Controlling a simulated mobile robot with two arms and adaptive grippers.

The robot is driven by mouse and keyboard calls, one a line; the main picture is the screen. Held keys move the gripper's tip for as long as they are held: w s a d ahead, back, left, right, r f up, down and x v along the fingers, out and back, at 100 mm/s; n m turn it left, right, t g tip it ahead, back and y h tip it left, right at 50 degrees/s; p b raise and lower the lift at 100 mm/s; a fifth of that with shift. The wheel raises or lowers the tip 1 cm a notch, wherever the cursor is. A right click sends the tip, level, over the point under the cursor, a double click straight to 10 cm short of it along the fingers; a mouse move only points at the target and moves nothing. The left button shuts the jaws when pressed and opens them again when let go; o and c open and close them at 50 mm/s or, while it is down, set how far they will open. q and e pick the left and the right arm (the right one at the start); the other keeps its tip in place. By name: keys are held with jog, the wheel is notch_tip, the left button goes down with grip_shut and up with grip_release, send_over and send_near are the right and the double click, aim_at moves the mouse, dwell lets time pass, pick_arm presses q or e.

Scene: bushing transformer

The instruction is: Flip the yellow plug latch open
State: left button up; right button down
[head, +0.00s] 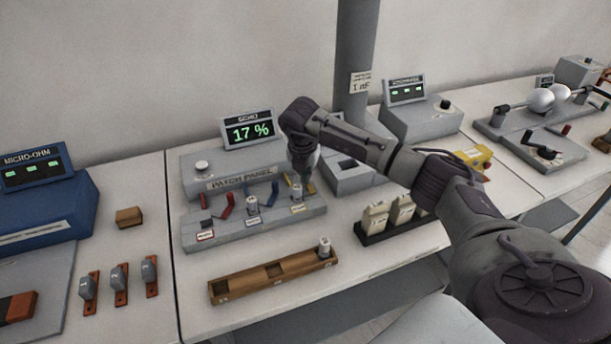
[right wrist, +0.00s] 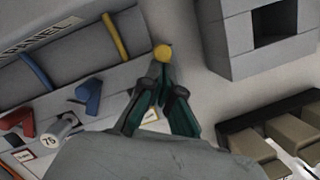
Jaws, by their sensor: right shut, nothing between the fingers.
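The grey patch panel (head: 250,225) stands on the table and has red, blue and yellow parts along it. My right gripper (head: 300,178) points down at the panel's right end, beside a plug (head: 297,193). In the right wrist view the right gripper's fingers (right wrist: 158,82) are together and empty. A round yellow tip (right wrist: 163,53) shows just beyond the fingertips; I cannot tell whether they touch it. A yellow strip (right wrist: 115,37) lies on the panel to its left. The rest of the yellow latch is hidden by the fingers. My left gripper is not in view.
A blue latch (right wrist: 88,98) and a red latch (right wrist: 15,120) stand left of the gripper. A wooden rack (head: 240,287) lies in front of the panel. A dark tray of pale blocks (head: 375,220) and a grey box (head: 350,178) are to the right. A screen (head: 249,130) reads 17 %.

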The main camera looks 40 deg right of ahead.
jog(key=shift+d+m, duration=0.1)
jog(key=shift+m, duration=0.2)
jog(key=shift+d+f+m+b, duration=0.1)
jog(key=shift+d+m+b, duration=0.05)
jog(key=shift+m+b, duration=0.65)
jog(key=shift+d+b, duration=0.35)
jog(key=shift+b, duration=0.25)
jog(key=shift+d+r, duration=0.1)
jog(key=shift+r, duration=0.1)
jog(key=shift+s+a, duration=0.35)
jog(key=shift+a, duration=0.45)
jog(key=shift+f, duration=0.1)
